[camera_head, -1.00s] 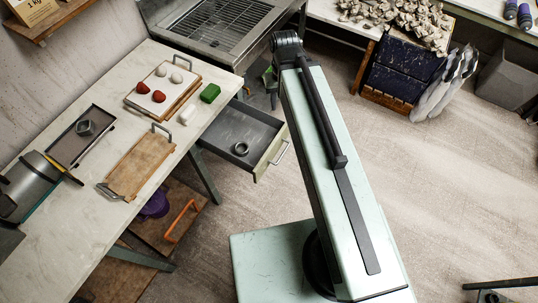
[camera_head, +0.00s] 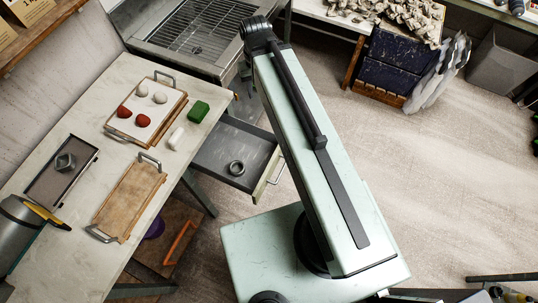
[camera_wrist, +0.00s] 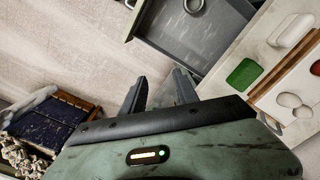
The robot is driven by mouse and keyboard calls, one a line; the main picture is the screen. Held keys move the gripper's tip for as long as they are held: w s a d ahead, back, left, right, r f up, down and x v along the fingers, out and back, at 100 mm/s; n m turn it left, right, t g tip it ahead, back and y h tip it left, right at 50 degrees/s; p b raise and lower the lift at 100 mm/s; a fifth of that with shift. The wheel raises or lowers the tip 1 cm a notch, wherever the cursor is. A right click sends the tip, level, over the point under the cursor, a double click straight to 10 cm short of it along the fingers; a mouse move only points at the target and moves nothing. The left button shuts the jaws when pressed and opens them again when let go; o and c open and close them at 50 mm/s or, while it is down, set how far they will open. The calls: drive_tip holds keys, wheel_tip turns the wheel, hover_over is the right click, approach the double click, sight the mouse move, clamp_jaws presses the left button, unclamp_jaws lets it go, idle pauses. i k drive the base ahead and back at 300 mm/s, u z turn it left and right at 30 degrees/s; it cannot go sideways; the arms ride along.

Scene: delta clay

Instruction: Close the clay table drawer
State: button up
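The clay table drawer (camera_head: 215,158) is pulled out from under the table's right side in the head view. A grey ring (camera_head: 237,168) lies in it, and its pale front has a metal handle (camera_head: 276,174). The drawer also shows at the top of the wrist view (camera_wrist: 165,47), with the ring (camera_wrist: 194,6) inside. My gripper (camera_wrist: 158,88) is in the wrist view, its two dark fingers apart and nothing seen between them. The fingers appear below the drawer in that picture; I cannot tell their height. My arm hides the gripper in the head view.
The table (camera_head: 75,110) bears a board with red and pale lumps, a green block (camera_head: 198,111), a white block and trays. A blue crate (camera_head: 395,65) is at the back right.

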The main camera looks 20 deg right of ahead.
sight(231, 139)
drive_tip(key=z, duration=0.8)
drive_tip(key=k, duration=1.25)
drive_tip(key=u, duration=1.3)
drive_tip(key=i, duration=1)
